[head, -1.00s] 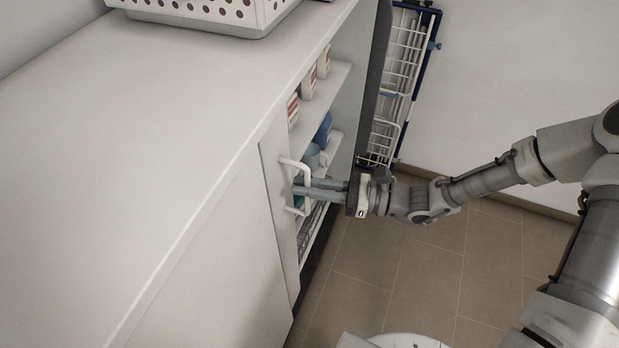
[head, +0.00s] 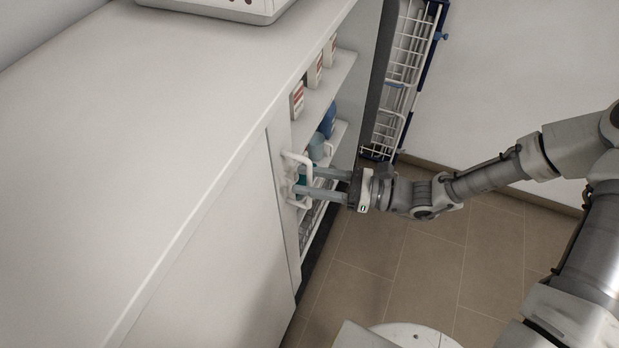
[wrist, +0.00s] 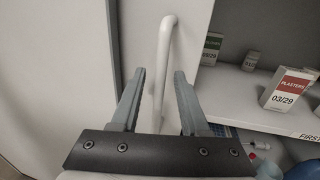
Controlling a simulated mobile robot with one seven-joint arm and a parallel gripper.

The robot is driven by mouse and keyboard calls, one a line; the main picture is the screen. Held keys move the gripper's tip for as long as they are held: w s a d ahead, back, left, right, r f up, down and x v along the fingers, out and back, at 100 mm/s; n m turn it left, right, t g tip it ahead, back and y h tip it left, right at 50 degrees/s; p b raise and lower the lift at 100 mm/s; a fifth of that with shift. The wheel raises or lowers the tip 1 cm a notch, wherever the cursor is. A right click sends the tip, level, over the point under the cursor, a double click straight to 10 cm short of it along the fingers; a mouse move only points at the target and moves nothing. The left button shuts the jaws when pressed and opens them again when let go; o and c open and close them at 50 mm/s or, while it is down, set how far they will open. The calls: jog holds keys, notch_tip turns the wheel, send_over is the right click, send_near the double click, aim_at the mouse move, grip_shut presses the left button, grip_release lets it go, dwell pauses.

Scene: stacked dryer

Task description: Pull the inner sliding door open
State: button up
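The inner sliding door (head: 287,232) is a pale panel at the front of the cabinet, showing as a narrow strip beside the wider front panel. Its white bar handle (head: 306,178) stands out towards my gripper. My gripper (head: 297,181) is at the handle, fingers pointing at the door. In the wrist view, the handle (wrist: 163,60) runs upright between the two fingers of my gripper (wrist: 159,72), with gaps on both sides. The fingers are apart and not closed on it. The handle's lower end is hidden by the gripper body.
Open shelves right of the door hold several boxes, including a plasters box (wrist: 291,92), and a blue container (head: 327,120). A wire rack (head: 398,80) hangs at the back. Tiled floor (head: 400,270) is clear.

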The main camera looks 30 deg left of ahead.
jog(key=shift+r, duration=0.1)
dwell(0.3)
jog(key=v, duration=1.7)
jog(key=shift+d+p, duration=0.2)
jog(key=shift+p, duration=0.2)
